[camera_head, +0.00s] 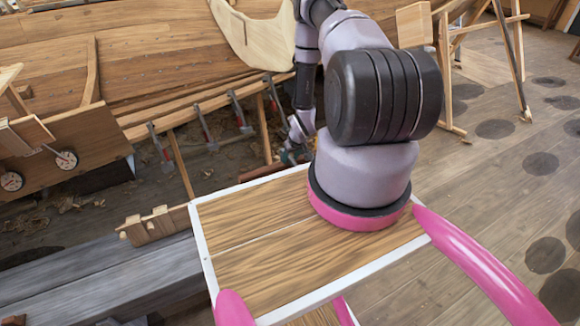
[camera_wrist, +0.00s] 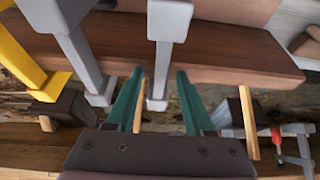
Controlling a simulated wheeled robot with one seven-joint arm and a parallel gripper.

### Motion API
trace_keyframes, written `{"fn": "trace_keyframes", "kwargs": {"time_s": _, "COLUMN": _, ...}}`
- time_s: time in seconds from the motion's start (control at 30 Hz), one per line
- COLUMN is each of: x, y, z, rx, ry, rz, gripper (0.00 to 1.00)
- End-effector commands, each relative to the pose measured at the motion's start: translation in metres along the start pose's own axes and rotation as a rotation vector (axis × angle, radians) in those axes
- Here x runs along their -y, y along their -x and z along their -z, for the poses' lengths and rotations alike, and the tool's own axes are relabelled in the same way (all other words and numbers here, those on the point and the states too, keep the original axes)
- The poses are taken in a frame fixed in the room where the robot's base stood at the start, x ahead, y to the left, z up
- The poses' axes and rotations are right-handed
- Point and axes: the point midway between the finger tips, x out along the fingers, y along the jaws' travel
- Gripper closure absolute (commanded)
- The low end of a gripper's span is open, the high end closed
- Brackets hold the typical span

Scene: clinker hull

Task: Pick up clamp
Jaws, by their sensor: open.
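In the wrist view my gripper (camera_wrist: 159,80) is open, with two green fingers pointing at a reddish-brown plank. A grey metal clamp (camera_wrist: 168,22) has its narrow bar showing in the gap between the fingers. Whether the bar lies between them or beyond them I cannot tell. Neither finger is seen closed on it. A second grey clamp (camera_wrist: 72,40) stands just left of the fingers. In the head view my gripper (camera_head: 296,154) is small and partly hidden by my arm at the hull's lower edge. Several clamps, one of them here (camera_head: 207,130), line the plank edge to its left.
A yellow clamp (camera_wrist: 18,50) is at the left of the wrist view, and a clamp with a red part (camera_wrist: 277,137) at the right. The wooden hull (camera_head: 150,50) rises behind. A wooden trestle (camera_head: 447,75) stands to the right, with open floor (camera_head: 480,170) before it.

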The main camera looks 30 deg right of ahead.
Motion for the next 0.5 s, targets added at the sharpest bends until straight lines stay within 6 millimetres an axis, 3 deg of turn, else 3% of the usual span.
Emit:
{"fn": "trace_keyframes", "kwargs": {"time_s": 0.13, "x": 0.0, "y": 0.0, "z": 0.0, "rx": 0.0, "ry": 0.0, "rz": 0.0, "gripper": 0.51}}
{"fn": "trace_keyframes", "kwargs": {"time_s": 0.27, "x": 0.0, "y": 0.0, "z": 0.0, "rx": 0.0, "ry": 0.0, "rz": 0.0, "gripper": 1.0}}
{"fn": "trace_keyframes", "kwargs": {"time_s": 0.5, "x": 0.0, "y": 0.0001, "z": 0.0, "rx": 0.0, "ry": 0.0, "rz": 0.0, "gripper": 1.0}}
